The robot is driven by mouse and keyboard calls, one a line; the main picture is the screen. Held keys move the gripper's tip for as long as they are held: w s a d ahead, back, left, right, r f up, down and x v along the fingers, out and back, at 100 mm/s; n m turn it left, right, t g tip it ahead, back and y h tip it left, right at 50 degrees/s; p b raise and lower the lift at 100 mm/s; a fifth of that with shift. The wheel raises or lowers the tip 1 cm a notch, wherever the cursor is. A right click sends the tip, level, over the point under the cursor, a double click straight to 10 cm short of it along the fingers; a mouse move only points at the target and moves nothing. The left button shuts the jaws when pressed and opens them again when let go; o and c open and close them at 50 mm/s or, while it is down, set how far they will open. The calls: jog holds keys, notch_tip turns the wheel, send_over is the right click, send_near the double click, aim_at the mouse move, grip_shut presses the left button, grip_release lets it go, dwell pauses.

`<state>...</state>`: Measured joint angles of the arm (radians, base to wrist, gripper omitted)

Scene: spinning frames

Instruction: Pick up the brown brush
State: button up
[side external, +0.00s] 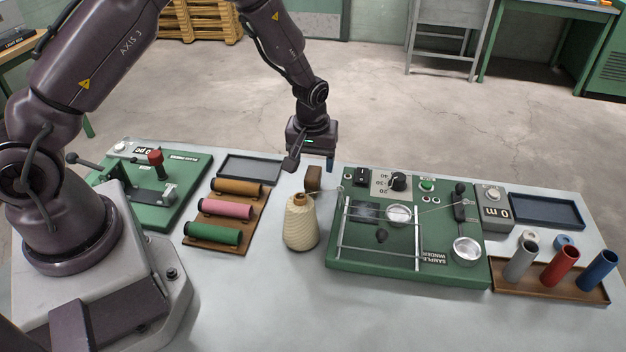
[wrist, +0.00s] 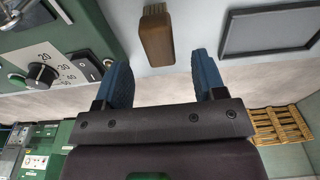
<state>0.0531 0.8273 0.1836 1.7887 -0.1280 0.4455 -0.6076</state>
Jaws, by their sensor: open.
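The brown brush (side external: 314,179) stands on the grey table behind the cream yarn cone, between the flat dark tray and the green winder. In the wrist view the brush (wrist: 157,40) shows as a brown block with a bristly end at the top. My gripper (side external: 311,166) is above and close to the brush in the side view. In the wrist view its two blue fingertips (wrist: 163,72) are spread apart, with the brush beyond them and between their lines. Nothing is between the fingers. I cannot tell the exact height gap.
The cream yarn cone (side external: 300,222) stands just in front of the brush. The green winder (side external: 408,268) with its knobs and rods is close on the right. A flat dark tray (side external: 279,181) and a rack of coloured rolls (side external: 262,217) are on the left. The table front is clear.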

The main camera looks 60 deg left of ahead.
aim_at(314, 172)
notch_tip(314, 172, down, 4)
jog(key=shift+f, duration=0.15)
jog(key=c, duration=1)
jog(key=shift+w+r, duration=0.1)
jog(key=shift+r, duration=0.5)
jog(key=r, duration=0.2)
jog(key=shift+s+r, duration=0.2)
jog(key=shift+r, duration=0.1)
jog(key=s+r, duration=0.3)
jog(key=s, duration=0.1)
jog(key=s+d+r, duration=0.1)
jog(key=s+r, duration=0.2)
jog(key=s, duration=0.2)
jog(key=s+r, duration=0.3)
jog(key=s, duration=0.1)
jog(key=shift+s+d+r, duration=0.15)
jog(key=shift+s+d, duration=0.15)
jog(key=shift+s, duration=0.05)
